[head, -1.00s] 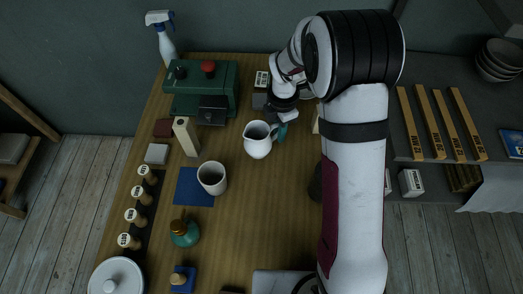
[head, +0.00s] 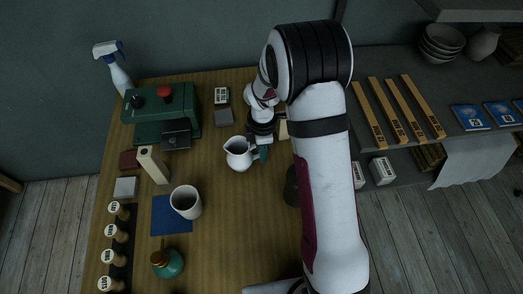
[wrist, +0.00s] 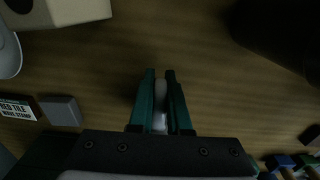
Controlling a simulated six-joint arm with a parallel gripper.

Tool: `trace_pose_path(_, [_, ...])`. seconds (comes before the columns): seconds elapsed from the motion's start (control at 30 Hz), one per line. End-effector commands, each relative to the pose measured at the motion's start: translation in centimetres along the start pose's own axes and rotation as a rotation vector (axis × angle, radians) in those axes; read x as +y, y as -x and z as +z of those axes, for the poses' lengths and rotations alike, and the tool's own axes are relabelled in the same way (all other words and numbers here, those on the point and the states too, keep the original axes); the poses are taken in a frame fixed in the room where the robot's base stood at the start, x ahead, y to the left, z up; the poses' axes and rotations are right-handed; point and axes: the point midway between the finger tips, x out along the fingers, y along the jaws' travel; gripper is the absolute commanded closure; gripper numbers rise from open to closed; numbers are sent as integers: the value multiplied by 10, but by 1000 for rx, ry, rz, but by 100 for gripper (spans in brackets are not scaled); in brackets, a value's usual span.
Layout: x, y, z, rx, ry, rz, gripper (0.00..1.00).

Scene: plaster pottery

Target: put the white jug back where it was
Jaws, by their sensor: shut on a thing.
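The white jug (head: 238,154) shows in the head view above the middle of the wooden table, upright, spout to the left. My gripper (head: 263,153) is at its right side, its teal fingers at the jug's handle. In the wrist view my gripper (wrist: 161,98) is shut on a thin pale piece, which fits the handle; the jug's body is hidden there. I cannot tell whether the jug's base touches the table.
A pale cup (head: 186,201) stands on a blue mat (head: 170,222) nearer me. A wooden block (head: 153,166), green machine (head: 165,115) and grey square (head: 224,118) are around. A dark vessel (head: 291,186) stands right, partly behind my arm. The table between cup and vessel is clear.

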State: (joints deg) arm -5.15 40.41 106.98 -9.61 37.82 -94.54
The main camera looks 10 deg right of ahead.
Motion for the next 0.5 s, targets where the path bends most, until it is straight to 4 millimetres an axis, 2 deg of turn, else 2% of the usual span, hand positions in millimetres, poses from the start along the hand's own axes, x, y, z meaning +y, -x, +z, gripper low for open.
trace_pose_path(0.27, [0, -2, 0, 0, 1, 0, 100])
trace_pose_path(0.3, [0, -2, 0, 0, 1, 0, 77])
trace_pose_path(0.43, [0, -2, 0, 0, 1, 0, 54])
trace_pose_path(0.5, [0, -2, 0, 0, 1, 0, 54])
